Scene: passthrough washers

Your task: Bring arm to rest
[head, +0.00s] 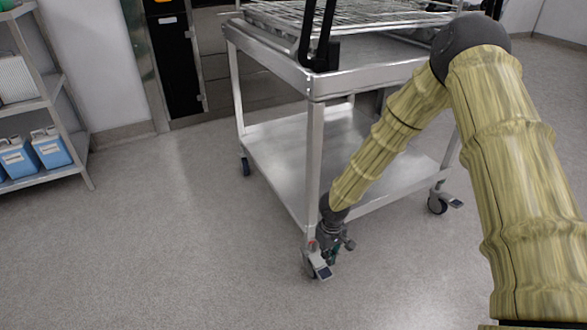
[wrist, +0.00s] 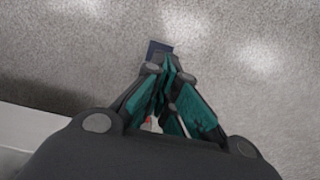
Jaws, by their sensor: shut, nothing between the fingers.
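My arm, covered in a yellow-brown wood-like pattern, reaches in from the right in the head view and bends down in front of the cart. My gripper (head: 331,258) hangs low beside the cart's front leg, close to its front caster. In the wrist view my gripper (wrist: 168,68) has its green-padded fingers together with nothing between them, over the grey floor. I cannot tell whether it touches the caster.
A steel cart (head: 270,150) with a wire rack (head: 350,14) on top stands in the middle. A shelf (head: 40,104) with blue jugs (head: 52,150) is at the left. The floor (head: 150,250) in front and to the left is clear.

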